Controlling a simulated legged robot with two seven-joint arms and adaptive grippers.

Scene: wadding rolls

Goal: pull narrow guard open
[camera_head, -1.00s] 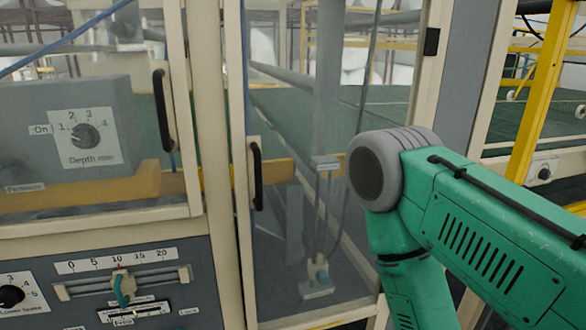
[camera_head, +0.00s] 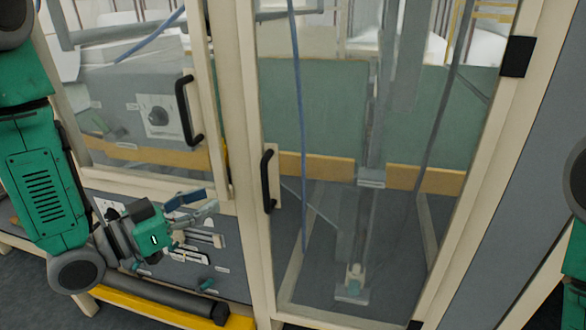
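The narrow guard (camera_head: 385,120) is a tall clear panel in a cream frame, right of centre, and looks closed against its post. Its black bar handle (camera_head: 267,181) is upright on the left frame edge. Black hinges sit on its right edge, one high up (camera_head: 517,57). My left gripper (camera_head: 210,199) is in front of the lower control panel, left of the handle and apart from it. Its fingers are spread with nothing seen between them. My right gripper is out of view; only part of my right arm shows at the right edge.
A wider clear guard (camera_head: 130,45) with its own black handle (camera_head: 188,111) stands left, beside the narrow one. Below it is a grey control panel (camera_head: 235,262) with sliders and knobs. A yellow bar (camera_head: 150,308) runs low along the front. Grey floor shows lower left.

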